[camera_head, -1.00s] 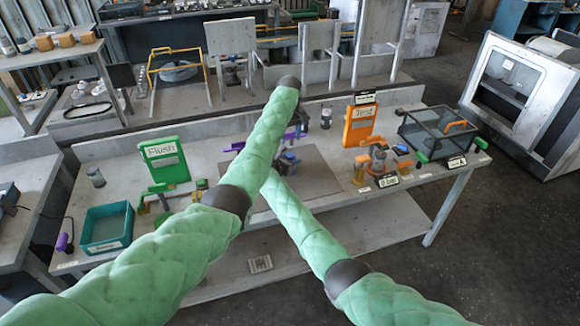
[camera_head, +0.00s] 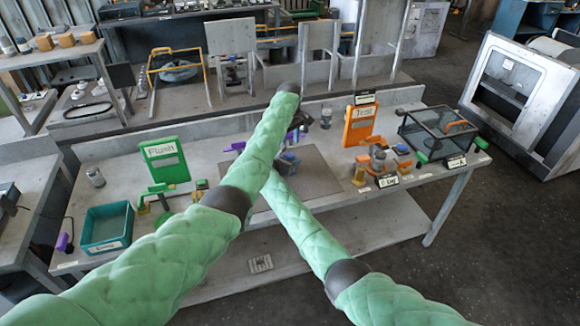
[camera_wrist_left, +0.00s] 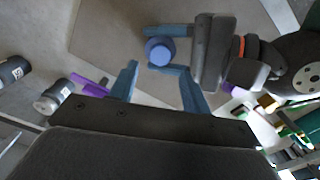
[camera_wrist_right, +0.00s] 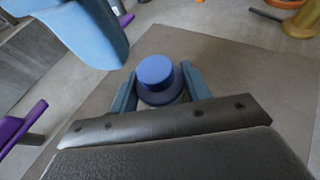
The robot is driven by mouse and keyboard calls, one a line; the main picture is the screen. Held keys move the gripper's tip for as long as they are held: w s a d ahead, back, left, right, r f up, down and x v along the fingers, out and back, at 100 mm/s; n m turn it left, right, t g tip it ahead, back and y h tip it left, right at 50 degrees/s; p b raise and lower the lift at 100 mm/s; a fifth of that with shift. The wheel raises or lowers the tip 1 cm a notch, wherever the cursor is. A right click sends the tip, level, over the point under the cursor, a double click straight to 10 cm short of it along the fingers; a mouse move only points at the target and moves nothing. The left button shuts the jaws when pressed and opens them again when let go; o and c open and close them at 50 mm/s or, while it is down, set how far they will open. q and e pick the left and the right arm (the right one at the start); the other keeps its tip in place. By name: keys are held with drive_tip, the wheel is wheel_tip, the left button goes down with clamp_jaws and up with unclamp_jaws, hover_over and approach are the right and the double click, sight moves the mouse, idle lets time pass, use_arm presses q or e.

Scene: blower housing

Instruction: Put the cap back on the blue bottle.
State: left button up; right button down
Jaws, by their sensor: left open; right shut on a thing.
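In the right wrist view my right gripper (camera_wrist_right: 159,74) is shut around a round blue item with a stepped top, apparently the blue bottle (camera_wrist_right: 157,72). A smaller blue disc sits over a wider darker ring; I cannot tell whether this disc is the cap, or how it is seated. The bottle (camera_wrist_left: 160,51) also shows in the left wrist view between the right gripper's fingers. My left gripper (camera_wrist_left: 157,70) is open and empty, its fingertips close to the bottle. In the head view my arms largely hide both grippers; a small blue patch (camera_head: 289,158) shows beside them.
A grey mat (camera_head: 318,180) lies on the bench. A green "Flush" board (camera_head: 165,165) and teal bin (camera_head: 106,228) stand left. An orange "Test" board (camera_head: 359,125), a labelled stand (camera_head: 380,162) and a dark mesh basket (camera_head: 438,135) stand right. Purple parts (camera_wrist_left: 90,86) lie nearby.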

sight(290, 155)
use_arm(q)
drive_tip(key=shift+f, duration=3.05)
drive_tip(key=c, duration=1)
drive_tip(key=shift+m, duration=1.7)
drive_tip(key=o, duration=1.1)
drive_tip(key=shift+c, duration=0.2)
drive_tip(key=shift+r, duration=0.1)
drive_tip(key=shift+r, duration=2.2)
